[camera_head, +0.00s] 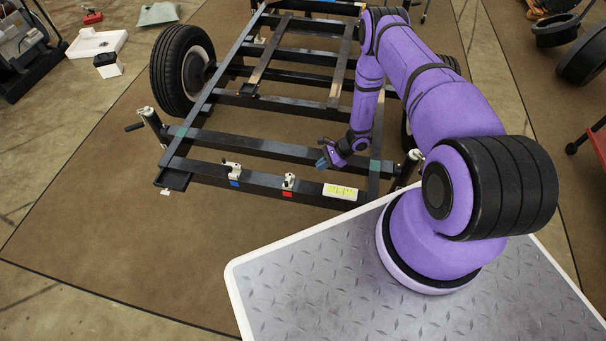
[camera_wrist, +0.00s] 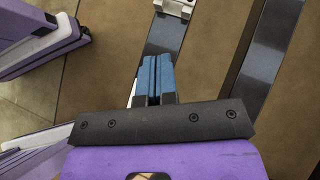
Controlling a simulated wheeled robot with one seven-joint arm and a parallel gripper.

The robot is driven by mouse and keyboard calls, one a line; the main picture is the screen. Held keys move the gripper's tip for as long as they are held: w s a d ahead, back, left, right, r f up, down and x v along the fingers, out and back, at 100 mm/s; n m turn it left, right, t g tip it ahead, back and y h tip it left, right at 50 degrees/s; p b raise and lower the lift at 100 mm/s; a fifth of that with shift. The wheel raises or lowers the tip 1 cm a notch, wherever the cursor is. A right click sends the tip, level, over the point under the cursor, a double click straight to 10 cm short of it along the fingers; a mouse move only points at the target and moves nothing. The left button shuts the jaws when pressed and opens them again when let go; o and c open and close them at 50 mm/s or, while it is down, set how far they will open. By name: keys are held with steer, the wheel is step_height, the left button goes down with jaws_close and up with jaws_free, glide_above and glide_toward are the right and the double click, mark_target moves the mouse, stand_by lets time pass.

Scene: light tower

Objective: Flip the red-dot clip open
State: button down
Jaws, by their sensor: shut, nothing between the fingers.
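The red-dot clip (camera_head: 289,180) is a small whitish-metal latch on the front crossbar of the black frame (camera_head: 262,183), with a red mark (camera_head: 287,194) below it. It is too small to tell whether it is open or shut. My gripper (camera_head: 322,160) is to the right of this clip and a little farther back, apart from it. In the wrist view my blue fingers (camera_wrist: 153,80) are shut together with nothing between them. Part of a metal clip (camera_wrist: 175,7) shows at the top edge of that view, beyond the fingertips; its coloured mark is not visible.
A similar clip (camera_head: 232,169) with a blue mark (camera_head: 235,184) is on the same bar to the left. A yellow-and-white label (camera_head: 340,192) is to the right. Jack posts (camera_head: 152,125) and a wheel (camera_head: 182,70) flank the frame. The brown mat in front is clear.

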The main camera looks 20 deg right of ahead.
mark_target(288, 184)
steer(key=x, duration=1)
steer(key=shift+w+a+r, duration=0.1)
steer(key=shift+a, duration=0.5)
steer(key=shift+w+a+r, duration=0.1)
steer(key=shift+a, duration=0.5)
steer(key=shift+w+a, duration=0.15)
steer(key=shift+a, duration=0.55)
